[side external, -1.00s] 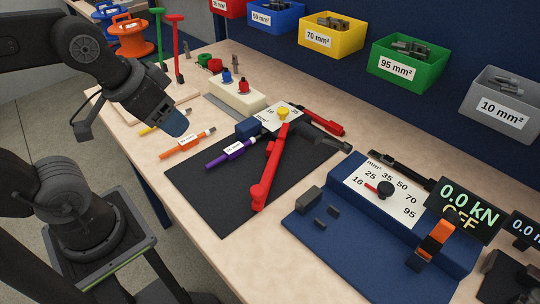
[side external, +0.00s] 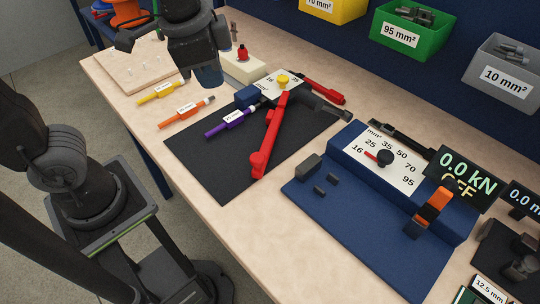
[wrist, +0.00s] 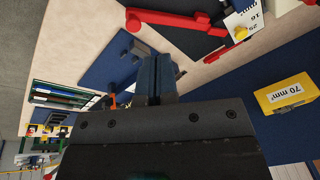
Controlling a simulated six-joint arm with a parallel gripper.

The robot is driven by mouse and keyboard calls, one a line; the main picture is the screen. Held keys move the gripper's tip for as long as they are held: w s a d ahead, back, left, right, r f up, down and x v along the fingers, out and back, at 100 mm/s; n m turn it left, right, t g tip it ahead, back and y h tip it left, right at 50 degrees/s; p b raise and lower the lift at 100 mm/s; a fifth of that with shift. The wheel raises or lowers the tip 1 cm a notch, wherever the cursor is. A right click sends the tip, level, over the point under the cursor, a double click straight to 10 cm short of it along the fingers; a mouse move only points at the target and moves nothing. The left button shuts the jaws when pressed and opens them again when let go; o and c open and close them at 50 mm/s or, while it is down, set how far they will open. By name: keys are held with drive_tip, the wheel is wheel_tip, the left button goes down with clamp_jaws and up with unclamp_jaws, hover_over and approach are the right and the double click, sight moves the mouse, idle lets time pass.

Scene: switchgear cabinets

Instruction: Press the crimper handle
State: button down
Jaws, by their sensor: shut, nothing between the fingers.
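The crimper lies on a black mat (side external: 215,165) in the side view. Its long red handle (side external: 268,137) slants toward the mat's near edge, and a second red handle (side external: 322,90) points to the back. A yellow knob (side external: 283,80) sits by its white size plate. The crimper's red handle (wrist: 175,22) and yellow knob (wrist: 240,33) also show at the top of the wrist view. My gripper (side external: 209,80) hangs left of and behind the crimper, apart from it. Its blue fingers (wrist: 156,72) are together and empty.
A purple-sleeved cable (side external: 228,122) lies beside the crimper, with orange (side external: 187,111) and yellow (side external: 160,93) ones further left. A blue press station (side external: 345,210) with a display (side external: 466,177) stands right. Bins (side external: 411,28) line the back. The near table edge is clear.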

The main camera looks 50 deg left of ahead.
drive_tip(key=w+d+f+m+g+y, duration=0.1)
drive_tip(key=w+d+f+m, duration=0.1)
drive_tip(key=d+m, duration=0.3)
drive_tip(key=w+d+f+m+g+y, duration=0.2)
drive_tip(key=d+m, duration=0.3)
drive_tip(key=d, duration=0.7)
drive_tip(key=shift+f, duration=0.75)
drive_tip(key=shift+w, duration=0.1)
drive_tip(key=x, duration=0.9)
drive_tip(key=shift+a+f, duration=0.3)
drive_tip(key=shift+a, duration=0.05)
drive_tip(key=a, duration=0.3)
drive_tip(key=shift+f, duration=0.35)
drive_tip(key=shift+a+f, duration=0.1)
drive_tip(key=shift+a, duration=0.4)
drive_tip(key=shift+s, duration=0.25)
